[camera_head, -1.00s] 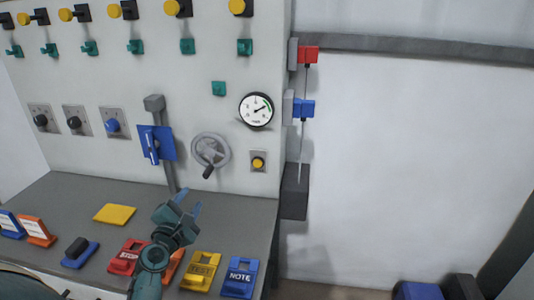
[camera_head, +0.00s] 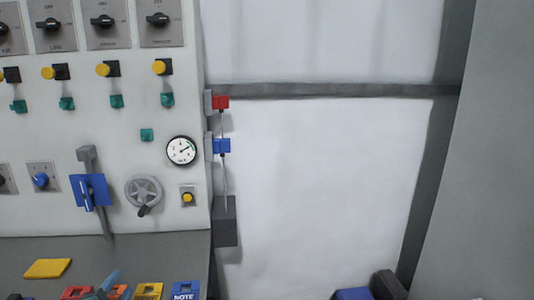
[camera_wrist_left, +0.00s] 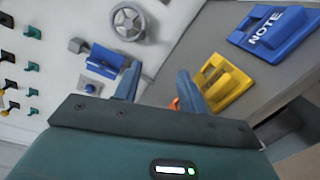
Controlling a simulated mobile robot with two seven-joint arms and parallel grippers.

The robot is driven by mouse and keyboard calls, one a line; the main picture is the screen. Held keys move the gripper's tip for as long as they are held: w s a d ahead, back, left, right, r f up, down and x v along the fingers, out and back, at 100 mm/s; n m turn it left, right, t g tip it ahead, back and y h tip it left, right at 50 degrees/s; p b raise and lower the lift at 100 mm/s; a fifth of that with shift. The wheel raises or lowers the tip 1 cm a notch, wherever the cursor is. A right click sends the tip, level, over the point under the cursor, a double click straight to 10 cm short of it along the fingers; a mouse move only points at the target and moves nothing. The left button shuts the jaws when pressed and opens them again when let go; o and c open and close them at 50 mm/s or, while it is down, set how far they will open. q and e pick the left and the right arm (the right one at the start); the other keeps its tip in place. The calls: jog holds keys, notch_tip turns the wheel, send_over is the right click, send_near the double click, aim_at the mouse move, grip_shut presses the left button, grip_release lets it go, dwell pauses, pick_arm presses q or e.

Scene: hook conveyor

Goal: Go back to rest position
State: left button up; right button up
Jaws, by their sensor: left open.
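My left gripper (camera_head: 104,286) shows only at the bottom edge of the head view, above the grey bench. In the left wrist view its two blue fingers (camera_wrist_left: 160,88) stand apart with nothing between them. Past the fingers are the yellow block (camera_wrist_left: 222,85) and the blue NOTE block (camera_wrist_left: 272,34). The rest of my left arm is below the head view. My right gripper is in neither view.
The grey bench (camera_head: 135,250) carries a yellow pad (camera_head: 48,268) and several coloured blocks. The panel behind it holds a handwheel (camera_head: 143,191), a gauge (camera_head: 181,150) and a blue lever plate (camera_head: 90,190). A dark weight (camera_head: 225,222) hangs beside the panel.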

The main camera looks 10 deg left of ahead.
pick_arm(q)
jog(key=s+d+f+m+g+h, duration=0.2)
jog(key=s+d+f+m, duration=0.2)
jog(key=s+d+m, duration=0.2)
jog(key=s+d+f+m+g+h, duration=0.2)
jog(key=s+d+f+m, duration=0.3)
jog(key=d+m, duration=0.5)
jog(key=s+d+f+m+g+h, duration=0.2)
jog(key=s+d+f+m, duration=0.2)
jog(key=s+d+m, duration=0.4)
jog(key=d+m, duration=0.1)
jog(key=m, duration=0.1)
jog(key=shift+s+f+m, duration=0.15)
jog(key=shift+f+m, duration=0.15)
jog(key=shift+m, duration=0.1)
